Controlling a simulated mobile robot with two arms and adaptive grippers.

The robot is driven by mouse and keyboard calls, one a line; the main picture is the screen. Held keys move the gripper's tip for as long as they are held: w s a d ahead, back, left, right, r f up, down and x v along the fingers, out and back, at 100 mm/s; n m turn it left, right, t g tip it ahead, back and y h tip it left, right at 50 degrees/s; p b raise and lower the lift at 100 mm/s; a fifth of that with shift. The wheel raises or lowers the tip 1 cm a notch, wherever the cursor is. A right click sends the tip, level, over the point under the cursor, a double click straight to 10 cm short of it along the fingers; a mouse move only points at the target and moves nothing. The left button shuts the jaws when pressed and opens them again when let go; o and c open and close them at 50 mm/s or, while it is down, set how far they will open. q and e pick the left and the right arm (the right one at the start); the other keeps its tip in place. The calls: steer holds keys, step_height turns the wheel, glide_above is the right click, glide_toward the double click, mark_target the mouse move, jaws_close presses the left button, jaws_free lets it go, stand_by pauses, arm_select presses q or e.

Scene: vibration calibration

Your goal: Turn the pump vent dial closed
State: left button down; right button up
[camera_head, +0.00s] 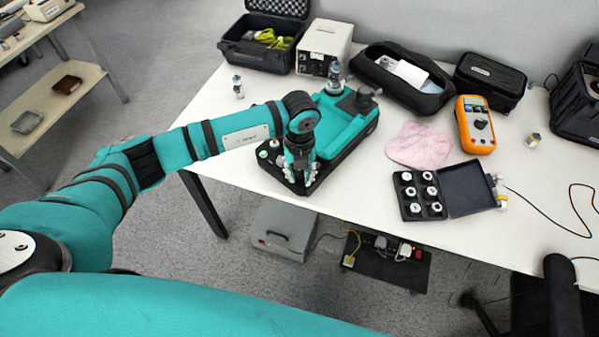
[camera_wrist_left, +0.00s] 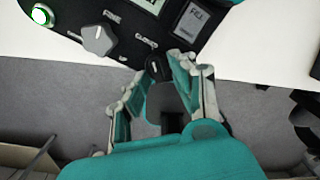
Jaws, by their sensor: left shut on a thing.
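The pump (camera_head: 345,128) is a teal unit on a black base near the table's front edge. In the left wrist view its black front panel (camera_wrist_left: 125,50) shows a green-ringed button, a grey pointer knob (camera_wrist_left: 97,39), small white labels and part of a display. A small dark dial (camera_wrist_left: 157,71) sits at the panel's near edge, between my left fingertips. My left gripper (camera_head: 300,178) reaches down over the pump's front; in the wrist view its fingers (camera_wrist_left: 164,72) are closed around the dial. The dial's exact pointing is too small to read. My right gripper is out of view.
On the white table (camera_head: 370,210) stand an open black case (camera_head: 265,50), a white box instrument (camera_head: 324,48), a pink cloth (camera_head: 420,146), an orange multimeter (camera_head: 475,125) and a case of white-capped parts (camera_head: 420,195). Bare table lies right of the pump's front.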

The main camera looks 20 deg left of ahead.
mark_target(300, 175)
arm_select(q)
steer(key=shift+w+r, duration=0.1)
steer(key=c, duration=1.3)
jaws_free()
steer(key=shift+o, duration=0.2)
step_height(300, 175, up, 12)
